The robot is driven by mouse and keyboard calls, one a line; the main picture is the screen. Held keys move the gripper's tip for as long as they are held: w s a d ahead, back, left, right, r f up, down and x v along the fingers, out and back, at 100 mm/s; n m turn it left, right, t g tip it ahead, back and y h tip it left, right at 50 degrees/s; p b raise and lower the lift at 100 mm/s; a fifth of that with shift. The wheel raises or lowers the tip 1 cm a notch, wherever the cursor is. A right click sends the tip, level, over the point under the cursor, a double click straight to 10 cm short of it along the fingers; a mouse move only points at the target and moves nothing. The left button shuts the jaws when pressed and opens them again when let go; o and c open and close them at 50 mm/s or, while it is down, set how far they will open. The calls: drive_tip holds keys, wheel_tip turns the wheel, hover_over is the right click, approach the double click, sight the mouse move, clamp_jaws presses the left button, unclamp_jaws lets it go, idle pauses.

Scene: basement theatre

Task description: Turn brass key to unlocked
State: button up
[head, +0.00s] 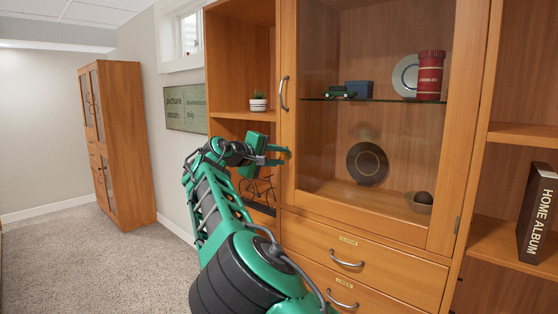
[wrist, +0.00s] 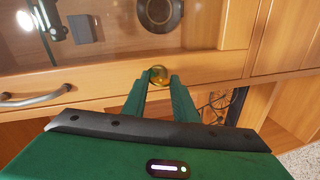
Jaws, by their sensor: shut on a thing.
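The brass key (wrist: 158,74) shows as a small round gold shape on the wooden frame of the glass cabinet door (head: 287,195). In the wrist view my gripper (wrist: 159,84) has its two green fingers on either side of the key, shut on it. In the head view my gripper (head: 280,155) reaches the left edge of the door, below the curved metal door handle (head: 284,93). There the key is mostly hidden by the fingers. I cannot tell which way the key is turned. The door appears closed.
Behind the glass are a red canister (head: 430,75), a dark round plate (head: 367,163) and a bowl (head: 419,202). Labelled drawers (head: 346,257) lie below. Carpet lies open at left.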

drive_tip(key=shift+a+n, duration=0.3)
drive_tip(key=shift+n, duration=0.6)
drive_tip(key=shift+h, duration=0.3)
drive_tip(key=o, duration=1)
drive_tip(key=shift+f, duration=0.1)
drive_tip(key=shift+o, duration=0.2)
drive_tip(key=shift+d, duration=0.1)
drive_tip(key=v, duration=1)
drive_tip(key=shift+a+r, duration=0.25)
drive_tip(key=shift+a, duration=0.05)
drive_tip(key=shift+s, duration=0.25)
